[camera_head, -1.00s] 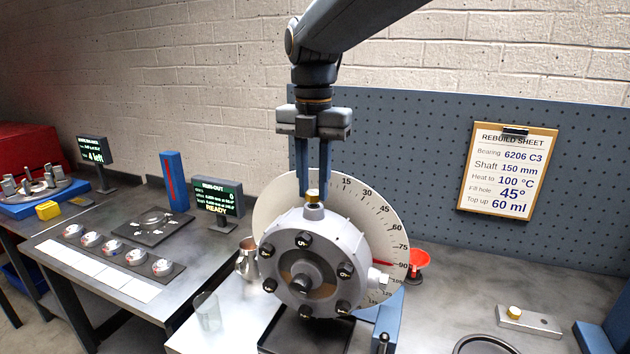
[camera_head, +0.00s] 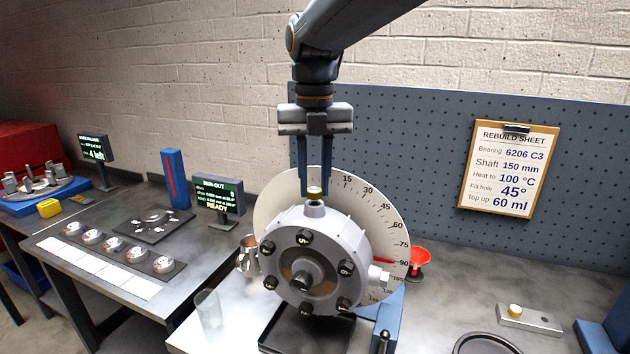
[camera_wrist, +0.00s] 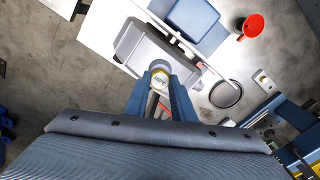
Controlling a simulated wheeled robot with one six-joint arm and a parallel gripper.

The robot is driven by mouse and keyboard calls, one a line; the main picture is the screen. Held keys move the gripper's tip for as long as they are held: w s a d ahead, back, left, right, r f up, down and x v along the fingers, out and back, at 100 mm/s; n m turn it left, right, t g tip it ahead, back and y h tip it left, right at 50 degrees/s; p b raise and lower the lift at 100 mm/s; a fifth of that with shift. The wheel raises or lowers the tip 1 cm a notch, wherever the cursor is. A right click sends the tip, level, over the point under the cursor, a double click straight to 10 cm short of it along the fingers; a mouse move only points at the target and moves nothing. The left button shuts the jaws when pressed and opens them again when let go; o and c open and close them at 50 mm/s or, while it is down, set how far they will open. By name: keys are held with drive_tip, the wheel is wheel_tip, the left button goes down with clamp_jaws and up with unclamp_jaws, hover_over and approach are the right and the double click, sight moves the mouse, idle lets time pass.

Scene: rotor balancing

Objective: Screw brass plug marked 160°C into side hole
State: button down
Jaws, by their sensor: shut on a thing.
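My gripper (camera_head: 314,190) points straight down and is shut on a brass plug (camera_head: 314,193). The plug's top face shows between the fingertips in the wrist view (camera_wrist: 159,76); its marking is too small to read surely. The plug is just above the raised boss (camera_head: 314,208) on top of the grey round housing (camera_head: 285,252), with a small gap visible. The boss opening is partly hidden. A second, pale fitting (camera_head: 379,276) sticks out on the housing's right side. The housing stands upright before a degree dial (camera_head: 385,222).
A second brass plug (camera_head: 514,311) sits on a metal block at the right. A red funnel (camera_head: 419,257) stands behind the housing, a glass (camera_head: 208,308) and metal jug (camera_head: 248,256) to its left. A dark tray (camera_head: 300,335) lies below. A rebuild sheet (camera_head: 509,168) hangs behind.

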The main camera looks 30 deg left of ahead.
drive_tip(key=shift+f+n+b, duration=0.1)
drive_tip(key=shift+n+b, duration=0.2)
drive_tip(key=shift+b, duration=0.15)
drive_tip(key=b, duration=0.3)
drive_tip(key=shift+w+a+f, duration=0.15)
drive_tip(key=shift+w+a, duration=0.05)
drive_tip(key=shift+r, duration=0.25)
drive_tip(key=shift+s+d, duration=0.15)
drive_tip(key=shift+s, duration=0.05)
drive_tip(key=shift+f+p, duration=0.45)
drive_tip(key=shift+f, duration=0.05)
idle(0.8)
